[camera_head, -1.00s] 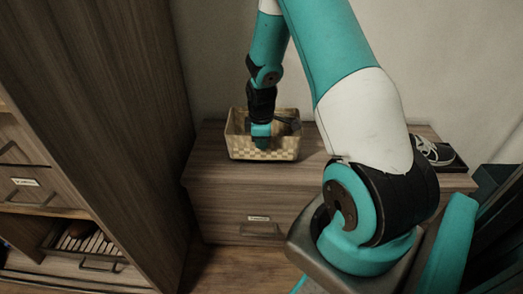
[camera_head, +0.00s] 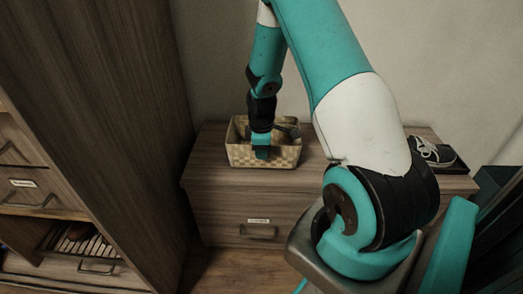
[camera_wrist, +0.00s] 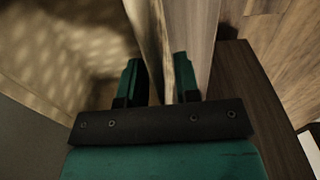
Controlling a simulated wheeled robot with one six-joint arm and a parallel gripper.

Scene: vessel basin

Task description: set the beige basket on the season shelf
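The beige basket (camera_head: 283,158), woven in a checked pattern, stands upright on top of a low wooden drawer unit in the head view. My gripper (camera_head: 261,153) points down at the basket's near wall. In the wrist view, my gripper (camera_wrist: 160,82) is open, with the basket's thin wall (camera_wrist: 150,35) running between its two fingers. One finger is on the inner side and the other on the outer side. The basket's inside fills the left of the wrist view. No label I can read marks the season shelf, so I cannot tell which shelf it is.
The low drawer unit (camera_head: 212,165) has a labelled drawer front. A shoe in a dark tray (camera_head: 435,154) sits at its right end. A tall wooden cabinet (camera_head: 125,110) stands at left, with labelled drawers and a slatted compartment (camera_head: 85,243). A wall rises behind the basket.

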